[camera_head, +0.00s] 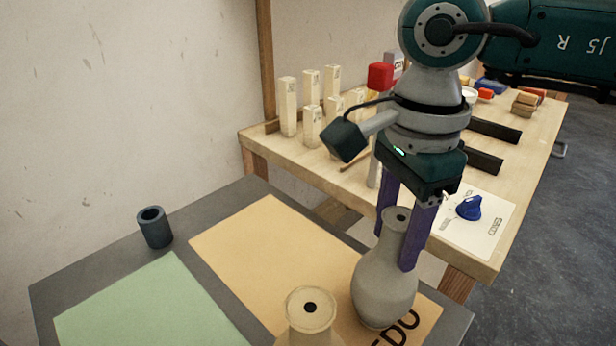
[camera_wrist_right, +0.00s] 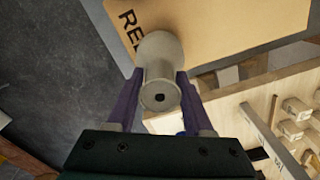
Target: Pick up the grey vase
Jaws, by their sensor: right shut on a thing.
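The grey vase (camera_head: 384,287) stands upright on the orange mat marked with black letters (camera_head: 262,252), at the mat's right side. My right gripper (camera_head: 407,240) comes down from above and is shut on the vase's neck, one purple finger on each side. In the right wrist view the vase (camera_wrist_right: 160,52) sits between the two fingers (camera_wrist_right: 158,88), its rim with a dark hole facing the camera. The vase's base appears to rest on the mat. My left gripper is not in view.
A beige vase (camera_head: 311,317) stands close to the left of the grey one. A dark cup (camera_head: 154,228) and a green mat (camera_head: 150,305) are further left. Behind, a wooden table (camera_head: 490,262) holds several upright blocks (camera_head: 288,107) and a blue part (camera_head: 469,208).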

